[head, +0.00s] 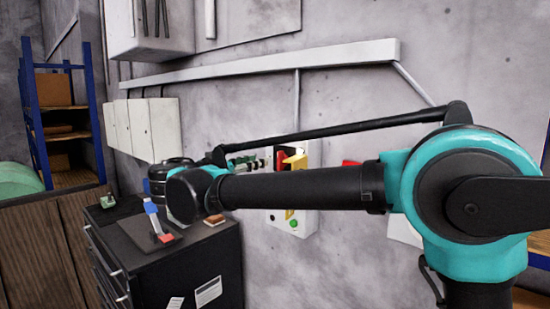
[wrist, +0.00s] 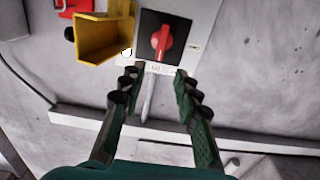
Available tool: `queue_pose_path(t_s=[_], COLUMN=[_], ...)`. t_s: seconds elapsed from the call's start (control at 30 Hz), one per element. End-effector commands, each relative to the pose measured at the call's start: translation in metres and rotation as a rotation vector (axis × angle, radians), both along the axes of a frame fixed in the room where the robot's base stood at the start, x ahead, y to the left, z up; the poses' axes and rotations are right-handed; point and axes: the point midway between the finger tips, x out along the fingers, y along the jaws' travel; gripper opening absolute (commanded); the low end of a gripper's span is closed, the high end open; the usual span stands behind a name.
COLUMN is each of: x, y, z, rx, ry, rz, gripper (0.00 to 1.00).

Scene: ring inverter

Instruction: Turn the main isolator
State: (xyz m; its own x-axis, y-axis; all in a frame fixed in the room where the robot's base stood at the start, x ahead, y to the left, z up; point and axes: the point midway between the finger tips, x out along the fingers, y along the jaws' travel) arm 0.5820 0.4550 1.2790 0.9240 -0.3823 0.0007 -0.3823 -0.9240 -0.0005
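The main isolator, a red rotary knob (wrist: 162,42) on a black square plate, sits on a light grey wall box in the wrist view. A yellow open-sided housing (wrist: 103,36) juts out beside it on the left. In the head view the grey box (head: 302,222) hangs on the wall, with the yellow housing (head: 297,162) on it; my arm hides part of the box. My gripper (wrist: 156,73) is open and empty, its green fingers spread just short of the knob and apart from it. In the head view my gripper (head: 250,162) points at the box.
A black drawer cabinet (head: 200,262) stands below my arm, with a blue-and-red handled item (head: 158,222) and small objects on top. White wall boxes (head: 140,128) and a long cable duct (head: 260,68) are on the wall. A blue-framed shelf (head: 65,120) stands left.

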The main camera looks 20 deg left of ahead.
Motion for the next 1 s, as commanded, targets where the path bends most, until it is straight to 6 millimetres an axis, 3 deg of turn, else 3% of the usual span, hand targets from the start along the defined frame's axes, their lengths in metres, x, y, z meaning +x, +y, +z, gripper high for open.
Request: queue_pose_path(t_s=[0.2, 0.43, 0.9, 1.0], x=[0.041, 0.071, 0.082, 0.082], y=[-0.018, -0.030, -0.034, -0.034], z=[0.000, 0.000, 0.000, 0.000], rx=[-0.001, -0.001, -0.001, -0.001], ry=[0.000, 0.001, 0.001, 0.001], rz=[-0.003, -0.001, 0.000, 0.000], gripper=[0.32, 0.32, 0.32, 0.20])
